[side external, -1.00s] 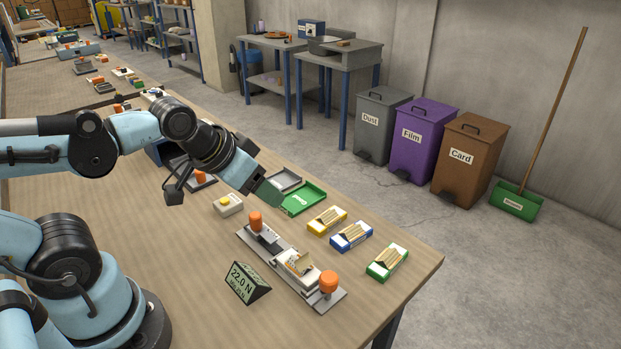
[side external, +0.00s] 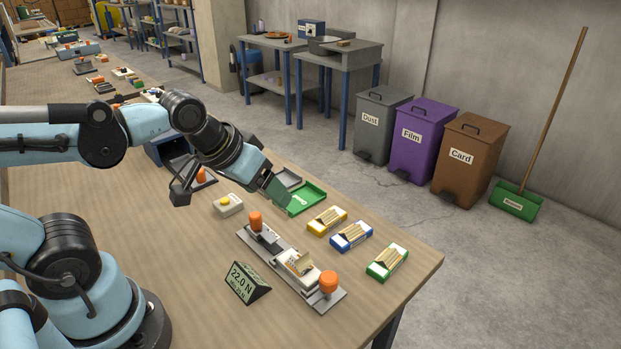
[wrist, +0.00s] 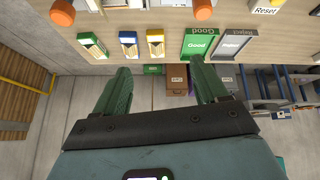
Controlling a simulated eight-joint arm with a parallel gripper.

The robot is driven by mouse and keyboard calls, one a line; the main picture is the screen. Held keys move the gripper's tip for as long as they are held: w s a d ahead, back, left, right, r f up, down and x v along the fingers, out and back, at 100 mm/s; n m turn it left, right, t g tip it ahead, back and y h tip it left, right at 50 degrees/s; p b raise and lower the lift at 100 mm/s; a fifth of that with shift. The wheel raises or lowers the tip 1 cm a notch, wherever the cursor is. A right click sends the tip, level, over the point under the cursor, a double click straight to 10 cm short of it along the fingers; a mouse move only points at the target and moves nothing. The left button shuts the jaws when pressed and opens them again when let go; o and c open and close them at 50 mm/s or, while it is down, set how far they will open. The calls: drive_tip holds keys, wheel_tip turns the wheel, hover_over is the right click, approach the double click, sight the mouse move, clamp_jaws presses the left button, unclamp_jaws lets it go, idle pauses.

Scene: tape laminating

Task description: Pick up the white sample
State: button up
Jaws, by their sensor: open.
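A small white block (side external: 298,264) with a tan piece on it sits in the long grey fixture (side external: 268,250), between two orange knobs; it looks like the white sample, but its details are too small to tell. In the wrist view the fixture is cut off at the top edge. My gripper (side external: 276,194) has green fingers and is beyond the fixture, near the green tray, apart from the white block. In the wrist view my gripper (wrist: 160,72) is open, with nothing between its fingers.
A green "Good" tray (wrist: 199,45) and grey "Reject" tray (wrist: 232,46) lie side by side. Yellow (side external: 327,221), blue (side external: 351,236) and green (side external: 387,262) boxes line the table's right side. A force display (side external: 247,283) and reset box (side external: 228,204) stand near the fixture.

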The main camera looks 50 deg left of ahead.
drive_tip(key=d+n+g, duration=0.2)
drive_tip(key=n, duration=0.2)
drive_tip(key=n+g, duration=0.4)
drive_tip(key=n, duration=0.8)
hover_over(296, 259)
drive_tip(key=f, duration=0.7)
drive_tip(key=shift+w+a+f, duration=0.15)
drive_tip(key=shift+w+f, duration=0.05)
drive_tip(key=shift+f, duration=0.15)
drive_tip(key=shift+s+f, duration=0.2)
drive_tip(key=shift+f, duration=2.5)
drive_tip(key=c, duration=1.2)
drive_tip(key=shift+o, duration=0.2)
